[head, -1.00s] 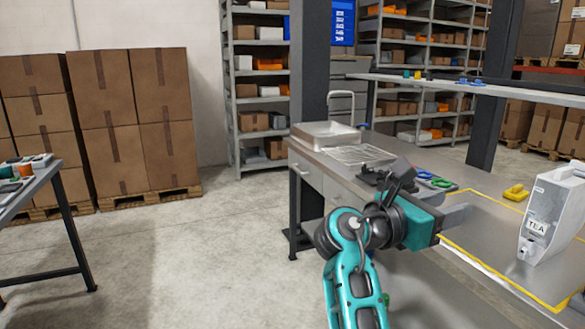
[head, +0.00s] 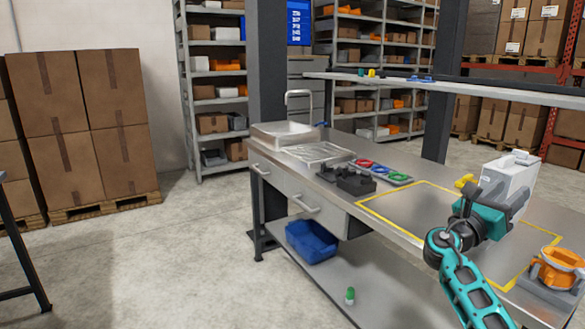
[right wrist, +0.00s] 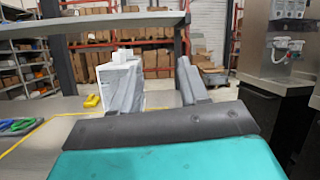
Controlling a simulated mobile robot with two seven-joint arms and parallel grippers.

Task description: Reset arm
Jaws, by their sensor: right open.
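My right arm with its teal and dark grey gripper (head: 512,200) is over the right part of the steel workbench (head: 330,207). In the right wrist view its two grey fingers (right wrist: 157,90) stand apart with nothing between them. A white dispenser (head: 512,172) stands on the bench behind the gripper, partly hidden by it. The dispenser also shows beyond the left finger in the right wrist view (right wrist: 119,62). I cannot tell from these views whether the gripper touches it. My left gripper is not in view.
A yellow clip-like object (head: 464,181) lies near the dispenser. An orange device (head: 556,268) stands at the bench's right. A black holder (head: 346,180), coloured rings (head: 382,171) and a metal tray (head: 285,135) are farther left. A blue bin (head: 311,242) sits on the lower shelf.

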